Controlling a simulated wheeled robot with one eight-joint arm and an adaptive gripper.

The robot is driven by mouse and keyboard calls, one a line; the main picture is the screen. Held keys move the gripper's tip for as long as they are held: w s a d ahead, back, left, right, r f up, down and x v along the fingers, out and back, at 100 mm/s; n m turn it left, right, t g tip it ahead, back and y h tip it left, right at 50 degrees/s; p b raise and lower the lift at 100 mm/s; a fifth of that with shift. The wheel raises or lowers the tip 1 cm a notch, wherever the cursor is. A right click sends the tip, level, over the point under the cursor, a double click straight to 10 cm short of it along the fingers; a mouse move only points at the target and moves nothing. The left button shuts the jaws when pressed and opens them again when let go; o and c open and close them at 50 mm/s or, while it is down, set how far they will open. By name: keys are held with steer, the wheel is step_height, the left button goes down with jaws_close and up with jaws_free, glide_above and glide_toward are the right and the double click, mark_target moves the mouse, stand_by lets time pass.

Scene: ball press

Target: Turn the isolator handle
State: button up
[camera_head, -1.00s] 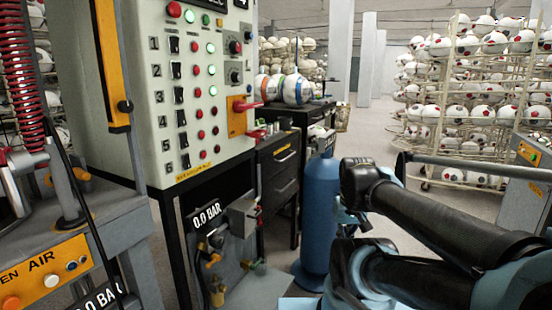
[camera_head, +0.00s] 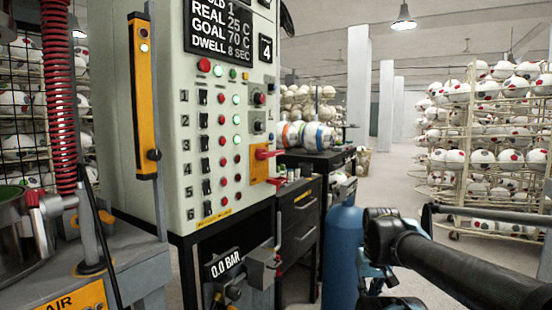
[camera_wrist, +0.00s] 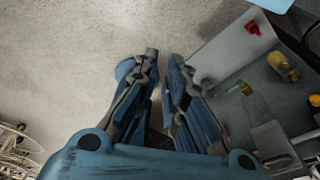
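The isolator handle is a red lever (camera_head: 268,154) on a yellow plate (camera_head: 259,166) at the lower right of the grey control cabinet's front (camera_head: 213,150). It points out to the right, and nothing touches it. My gripper (camera_wrist: 165,58) is open and empty in the wrist view, its two blue-and-grey fingers apart over the floor. In the head view my arm comes in from the right, and the gripper end is low, right of the cabinet and well apart from the handle.
A blue cylinder (camera_head: 343,250) stands between my arm and the dark drawer unit (camera_head: 300,215). A grey plate with a yellow fitting (camera_wrist: 283,66) and a small red part (camera_wrist: 252,28) lies right of my fingers. Ball racks (camera_head: 490,150) stand at right; floor before them is clear.

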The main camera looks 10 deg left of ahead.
steer(key=shift+o, duration=1.2)
steer(key=w+a+r+m+y, duration=0.1)
steer(key=w+a+r+y, duration=0.4)
steer(key=a+r, duration=0.3)
steer(key=shift+w+a+r+g, duration=0.4)
steer(key=shift+w+r, duration=0.25)
steer(key=shift+w, duration=0.25)
steer(key=y, duration=1.3)
glide_toward(278, 154)
steer(key=a, duration=0.7)
steer(key=w+a, duration=0.1)
steer(key=a, duration=0.3)
steer(key=shift+a, duration=0.25)
steer(key=shift+c, duration=0.2)
jaws_close()
